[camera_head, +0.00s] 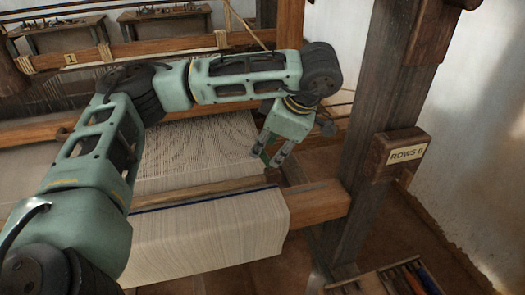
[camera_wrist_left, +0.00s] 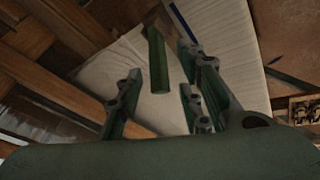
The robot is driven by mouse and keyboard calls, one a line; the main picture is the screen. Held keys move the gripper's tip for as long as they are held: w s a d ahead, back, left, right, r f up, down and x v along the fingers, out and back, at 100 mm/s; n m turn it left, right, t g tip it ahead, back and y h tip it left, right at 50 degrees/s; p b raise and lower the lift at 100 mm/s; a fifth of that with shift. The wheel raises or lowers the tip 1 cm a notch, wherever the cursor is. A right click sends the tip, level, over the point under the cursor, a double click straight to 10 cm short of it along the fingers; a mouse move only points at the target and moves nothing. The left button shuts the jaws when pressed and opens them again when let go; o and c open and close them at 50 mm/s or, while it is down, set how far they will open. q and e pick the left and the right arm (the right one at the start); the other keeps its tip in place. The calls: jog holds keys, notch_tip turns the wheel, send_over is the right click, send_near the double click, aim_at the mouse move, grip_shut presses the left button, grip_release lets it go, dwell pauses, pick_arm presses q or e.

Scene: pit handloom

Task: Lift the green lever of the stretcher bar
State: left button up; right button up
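The green lever (camera_wrist_left: 157,62) is a short green bar in the left wrist view, lying over the pale woven cloth (camera_wrist_left: 120,62). Its upper end meets a brown wooden piece (camera_wrist_left: 156,20), which may be part of the stretcher bar. My left gripper (camera_head: 267,158) points down at the right edge of the cloth on the loom in the head view. In the left wrist view the left gripper (camera_wrist_left: 160,84) is open, with the lever showing in the gap between its fingers. I cannot tell whether they touch it. The lever is mostly hidden in the head view. My right gripper is not in view.
A wooden front beam (camera_head: 318,202) carries rolled cloth (camera_head: 215,232). A thick upright post (camera_head: 385,125) with a "ROWS" sign box (camera_head: 402,155) stands right of the gripper. A tray of tools (camera_head: 405,280) is at bottom right. Benches (camera_head: 165,22) stand at the back.

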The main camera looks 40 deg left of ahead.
aim_at(262, 153)
pick_arm(q)
jog(key=x, duration=0.1)
jog(key=p+x, duration=0.1)
jog(key=x, duration=0.1)
jog(key=shift+a+r, duration=0.1)
jog(key=shift+a, duration=0.25)
jog(key=shift+x, duration=0.9)
jog(key=shift+d, duration=0.15)
jog(key=shift+c, duration=1.6)
jog(key=c, duration=0.3)
grip_shut()
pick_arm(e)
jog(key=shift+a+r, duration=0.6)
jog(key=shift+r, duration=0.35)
